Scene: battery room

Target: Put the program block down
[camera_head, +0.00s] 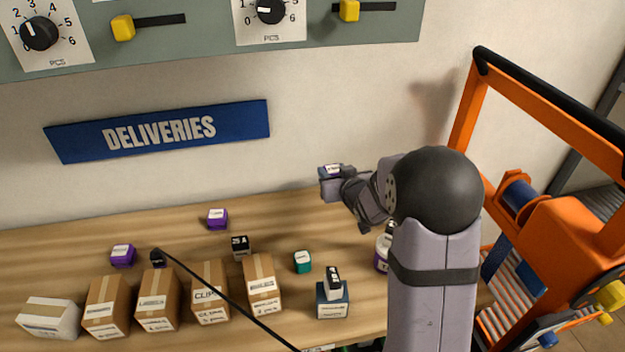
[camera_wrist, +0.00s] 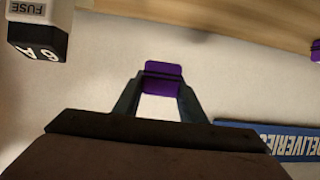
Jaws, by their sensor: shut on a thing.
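My gripper (camera_head: 334,184) is shut on a small purple block with a white label (camera_head: 331,169), which I take as the program block. It holds the block near the wall, above the back of the wooden table (camera_head: 290,216). In the wrist view the purple block (camera_wrist: 163,70) sits between the two dark fingers of the gripper (camera_wrist: 160,98). The fingers hide part of it, and its label cannot be read. Two similar purple blocks stand on the table, one at the back (camera_head: 217,219) and one at the left (camera_head: 122,255).
Several cardboard boxes (camera_head: 158,299) line the front. Black blocks (camera_head: 239,245) and a teal block (camera_head: 302,261) stand behind them. A dark box (camera_head: 333,303) bears a black-and-white fuse. An orange frame (camera_head: 545,240) stands right. The table's back strip has free room.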

